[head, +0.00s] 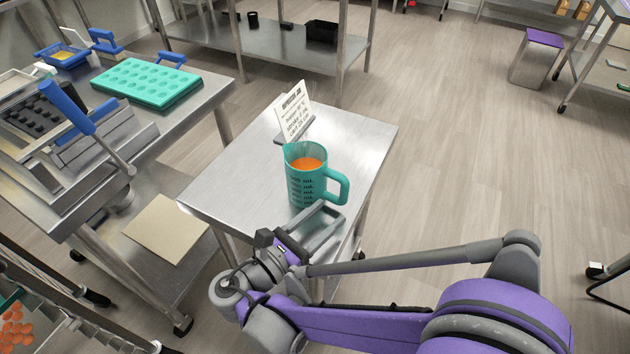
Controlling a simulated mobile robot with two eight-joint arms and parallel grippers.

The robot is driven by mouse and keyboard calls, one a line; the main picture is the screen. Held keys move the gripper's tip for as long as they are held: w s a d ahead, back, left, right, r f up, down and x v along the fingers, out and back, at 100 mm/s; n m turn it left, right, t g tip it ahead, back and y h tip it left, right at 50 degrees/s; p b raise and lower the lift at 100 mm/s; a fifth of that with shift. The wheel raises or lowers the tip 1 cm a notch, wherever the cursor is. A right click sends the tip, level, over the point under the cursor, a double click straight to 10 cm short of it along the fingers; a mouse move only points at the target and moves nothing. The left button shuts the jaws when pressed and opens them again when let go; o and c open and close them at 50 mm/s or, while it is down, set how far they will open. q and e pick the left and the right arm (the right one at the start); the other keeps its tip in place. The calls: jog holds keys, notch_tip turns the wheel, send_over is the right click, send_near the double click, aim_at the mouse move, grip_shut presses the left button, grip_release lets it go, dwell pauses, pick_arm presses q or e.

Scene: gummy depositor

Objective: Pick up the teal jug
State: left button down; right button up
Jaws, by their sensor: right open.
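The teal jug (301,185) stands upright on a small steel table (235,172). It has dark level markings, orange contents and a handle on its right side. My right gripper (325,222) is open just in front of the jug, at its near side and below the handle. I see nothing between its fingers. I cannot tell whether a finger touches the jug. My left gripper is not in view.
A printed card (293,112) on a stand is behind the jug. To the left, a steel bench holds a teal mould tray (147,82) and a depositor with a blue-handled lever (85,125). Open floor (460,150) lies to the right.

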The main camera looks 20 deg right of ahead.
aim_at(341, 200)
jog(key=b+x, duration=0.1)
jog(key=x, duration=0.5)
jog(key=shift+w+d, duration=0.25)
jog(key=shift+d, duration=0.05)
grip_shut()
dwell(1.2)
